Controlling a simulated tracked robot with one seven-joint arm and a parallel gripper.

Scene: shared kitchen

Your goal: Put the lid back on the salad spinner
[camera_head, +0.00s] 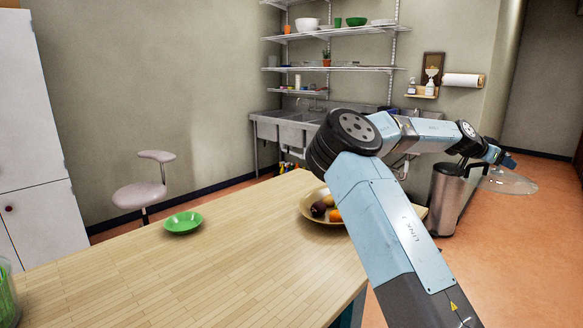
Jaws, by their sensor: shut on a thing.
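My gripper (503,161) is at the far right, at the end of my outstretched arm. It is shut on a clear round lid (514,184), which hangs roughly level below it, out past the table's right end. At the lower left edge, a clear container (6,276) with green contents stands on the table and is cut off by the picture. It may be the salad spinner, but too little shows to be sure. The lid is far from this container.
The wooden table (215,270) holds a green bowl (183,222) and a dish (308,211) of fruit, partly hidden by my arm. A bin (447,199) stands near the lid. A stool (140,193) stands behind the table. The table's middle is clear.

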